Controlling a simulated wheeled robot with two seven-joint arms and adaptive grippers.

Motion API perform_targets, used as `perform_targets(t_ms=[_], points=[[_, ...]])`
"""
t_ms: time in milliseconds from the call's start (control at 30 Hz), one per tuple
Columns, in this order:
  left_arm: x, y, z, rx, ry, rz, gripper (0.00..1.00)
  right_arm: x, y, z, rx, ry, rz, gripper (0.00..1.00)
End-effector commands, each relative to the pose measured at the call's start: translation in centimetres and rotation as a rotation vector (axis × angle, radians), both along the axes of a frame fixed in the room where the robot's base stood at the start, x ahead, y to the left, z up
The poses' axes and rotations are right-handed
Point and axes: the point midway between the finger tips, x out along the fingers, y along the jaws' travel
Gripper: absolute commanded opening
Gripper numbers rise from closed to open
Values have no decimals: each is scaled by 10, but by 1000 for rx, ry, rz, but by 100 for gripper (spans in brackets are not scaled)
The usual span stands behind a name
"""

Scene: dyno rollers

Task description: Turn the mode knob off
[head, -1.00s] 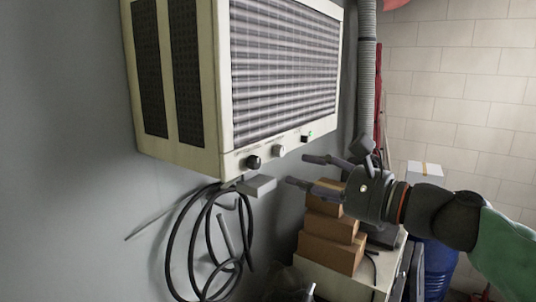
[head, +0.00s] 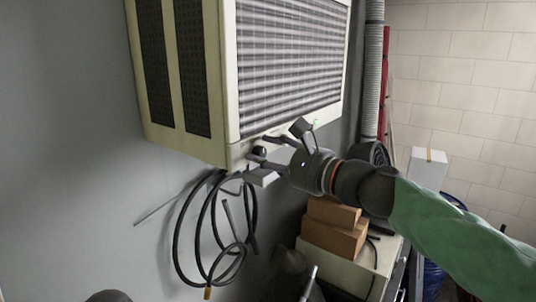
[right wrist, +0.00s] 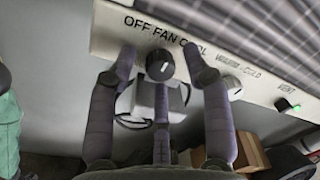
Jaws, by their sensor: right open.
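The mode knob (right wrist: 160,65) is black with a white pointer mark. It sits below the lettering "OFF FAN COOL" on the cream front strip of the wall unit (head: 228,75). In the head view the knob (head: 260,151) is partly hidden by my right gripper (head: 260,149). In the right wrist view the right gripper (right wrist: 160,62) is open, with fingers on both sides of the knob and another finger below it. I cannot tell whether they touch it.
A paler second knob (right wrist: 232,86) and a green-lit switch (right wrist: 287,103) sit farther right on the strip. Coiled black cable (head: 178,240) hangs on the wall. Cardboard boxes (head: 335,238) stand below my right arm.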

Motion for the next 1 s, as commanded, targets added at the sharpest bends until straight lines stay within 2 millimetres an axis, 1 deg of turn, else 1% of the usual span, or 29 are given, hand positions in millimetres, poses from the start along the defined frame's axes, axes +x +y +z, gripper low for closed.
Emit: perform_targets(t_ms=[67,100,167,200,267,300,500,667,867,1000], points=[[0,0,0,0,0,0,40,0,0,0,0,0,0,50],[0,0,0,0,0,0,40,0,0,0,0,0,0,47],[0,0,0,0,0,0,40,0,0,0,0,0,0,30],[0,0,0,0,0,0,40,0,0,0,0,0,0,19],[0,0,0,0,0,0,40,0,0,0,0,0,0,2],[0,0,0,0,0,0,40,0,0,0,0,0,0,0],[0,0,-1,0,0,0,40,0,0,0,-2,-4,-1,0],[0,0,-7,0,0,0,40,0,0,-1,-21,-31,0,0],[0,0,-25,0,0,0,40,-1,0,-3,-81,-117,0,0],[0,0,-42,0,0,0,40,0,0,-5,-147,-208,0,0]])
